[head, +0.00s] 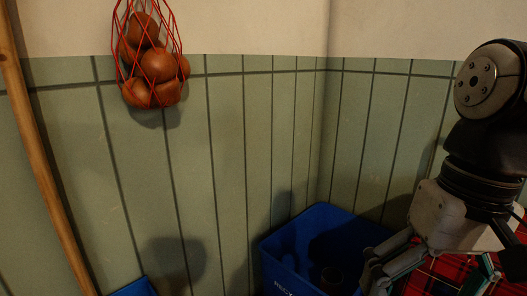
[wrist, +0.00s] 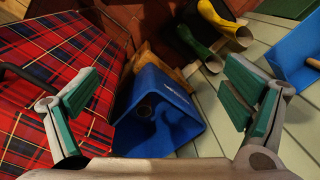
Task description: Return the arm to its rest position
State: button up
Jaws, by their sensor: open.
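My gripper (head: 428,276) is at the lower right of the head view, at the end of my raised arm. In the wrist view my gripper (wrist: 164,88) has its two green-padded fingers spread wide, with nothing between them. A blue recycling bin (head: 285,245) stands below and to the left of the gripper in the head view. In the wrist view the bin (wrist: 182,98) lies in line with the gap between the fingers, apart from them.
A red tartan item (head: 440,272) is behind my gripper, and large in the wrist view (wrist: 50,75). Onions in a red net (head: 153,65) hang on the green panelled wall. A wooden pole (head: 40,150) leans at left. Yellow-and-green boots (wrist: 218,20) and another blue container (wrist: 292,50) are near.

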jog(key=s+f, duration=0.5)
jog(key=s, duration=0.5)
notch_tip(320, 180, up, 34)
jog(key=t+h+p, duration=0.1)
jog(key=t+p, duration=0.3)
jog(key=p, duration=2.8)
jog(key=shift+s+d+r, duration=0.25)
jog(key=shift+s+d, duration=0.1)
jog(key=shift+d, duration=0.05)
jog(key=shift+c, duration=0.6)
